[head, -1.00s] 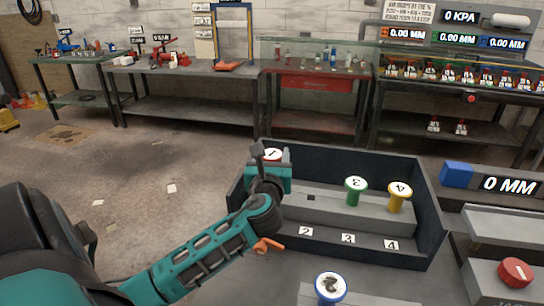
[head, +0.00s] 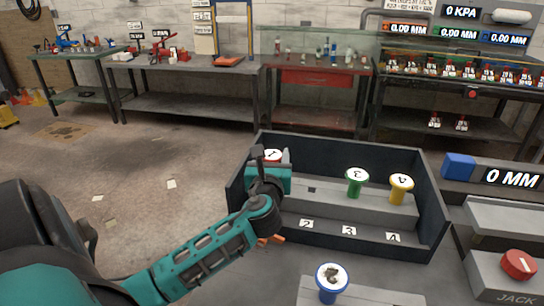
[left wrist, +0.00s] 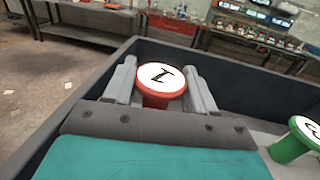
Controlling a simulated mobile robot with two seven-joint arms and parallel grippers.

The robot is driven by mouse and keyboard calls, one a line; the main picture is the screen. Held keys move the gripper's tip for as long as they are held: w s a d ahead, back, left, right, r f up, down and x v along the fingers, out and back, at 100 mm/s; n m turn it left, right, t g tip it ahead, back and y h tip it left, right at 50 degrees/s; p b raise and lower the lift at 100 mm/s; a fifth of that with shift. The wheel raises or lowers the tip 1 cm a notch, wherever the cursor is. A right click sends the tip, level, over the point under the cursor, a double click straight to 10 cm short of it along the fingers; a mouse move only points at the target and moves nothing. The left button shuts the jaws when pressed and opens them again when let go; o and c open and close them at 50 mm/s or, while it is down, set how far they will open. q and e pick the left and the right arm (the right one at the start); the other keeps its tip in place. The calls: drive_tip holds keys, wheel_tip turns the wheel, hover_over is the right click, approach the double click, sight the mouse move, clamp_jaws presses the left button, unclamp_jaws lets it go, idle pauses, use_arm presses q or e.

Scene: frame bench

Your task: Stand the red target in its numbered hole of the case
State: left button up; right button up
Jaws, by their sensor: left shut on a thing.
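The red target (head: 273,154), with a white top marked 1, is at the left end of the dark case (head: 432,207). My left gripper (head: 265,160) is shut on it. In the left wrist view the red target (left wrist: 160,86) shows between the two grey fingers (left wrist: 161,88), face up. Its lower end is hidden, so I cannot tell whether it is in a hole. The hole and label at that end are hidden by my gripper. Labels 2, 3 and 4 show on the case's front step. My right gripper is not in view.
The green target (head: 356,182) and yellow target (head: 400,188) stand in the case, right of an empty square hole (head: 312,190). A blue target (head: 331,284) stands on a grey block in front. A red button (head: 518,265) is at the right. The case walls rise around my gripper.

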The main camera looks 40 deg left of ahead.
use_arm(q)
drive_tip(key=shift+f+b, duration=0.7)
drive_tip(key=shift+f, duration=0.5)
drive_tip(key=o, duration=1.1)
drive_tip(key=shift+o, duration=0.2)
drive_tip(key=shift+s, duration=0.1)
drive_tip(key=v, duration=1.3)
